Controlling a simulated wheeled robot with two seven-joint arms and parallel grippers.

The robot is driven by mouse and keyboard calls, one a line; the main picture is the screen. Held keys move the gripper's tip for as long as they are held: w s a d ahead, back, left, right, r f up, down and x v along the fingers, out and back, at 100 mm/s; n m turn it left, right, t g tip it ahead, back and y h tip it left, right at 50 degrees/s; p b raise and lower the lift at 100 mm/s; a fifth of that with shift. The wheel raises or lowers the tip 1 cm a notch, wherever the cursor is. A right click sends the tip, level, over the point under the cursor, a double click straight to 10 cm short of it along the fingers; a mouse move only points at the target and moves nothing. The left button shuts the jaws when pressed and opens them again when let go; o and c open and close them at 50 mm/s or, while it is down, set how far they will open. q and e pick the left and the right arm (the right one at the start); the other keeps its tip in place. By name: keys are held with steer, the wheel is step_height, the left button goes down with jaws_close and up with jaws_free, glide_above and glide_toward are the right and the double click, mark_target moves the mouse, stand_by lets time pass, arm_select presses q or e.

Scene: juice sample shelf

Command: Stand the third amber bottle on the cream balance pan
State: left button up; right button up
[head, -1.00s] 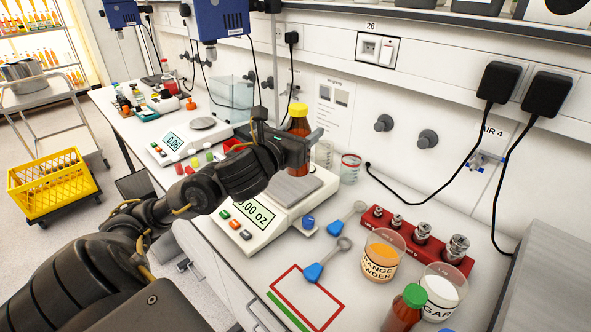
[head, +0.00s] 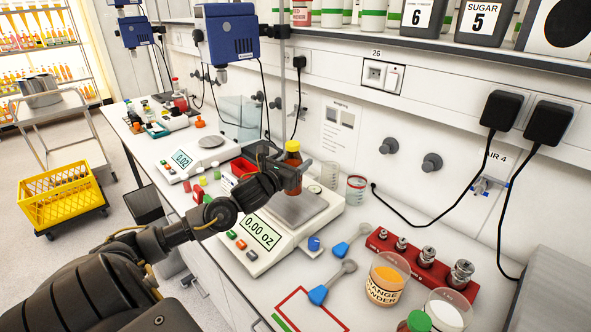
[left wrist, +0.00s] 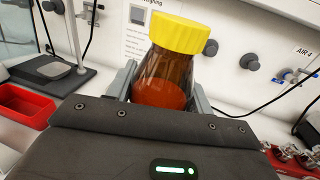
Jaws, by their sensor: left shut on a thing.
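An amber bottle with a yellow cap (head: 292,147) is upright at the back left of the pan in the head view. It fills the middle of the left wrist view (left wrist: 162,75), with orange-red liquid inside. My left gripper (head: 298,172) is shut around its body. The visible part of the pan is bare. My right gripper is not in view.
A green-capped bottle (head: 417,322) stands at the lower edge, near the orange powder beaker (head: 386,285). A red weight block (head: 415,263) and blue-handled scoops (head: 318,295) lie right of the balance. Beakers (head: 355,190) stand behind it. A second balance (head: 185,160) is farther left.

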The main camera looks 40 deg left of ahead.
arm_select(q)
steer(key=shift+w+a+f, duration=0.1)
steer(key=shift+a+f, duration=0.1)
steer(key=shift+f, duration=0.05)
step_height(320, 180, down, 2)
steer(key=shift+f+p, duration=0.1)
steer(key=shift+p, duration=0.8)
steer(key=shift+f, duration=0.55)
steer(key=o, duration=1.1)
steer(key=shift+o, duration=0.2)
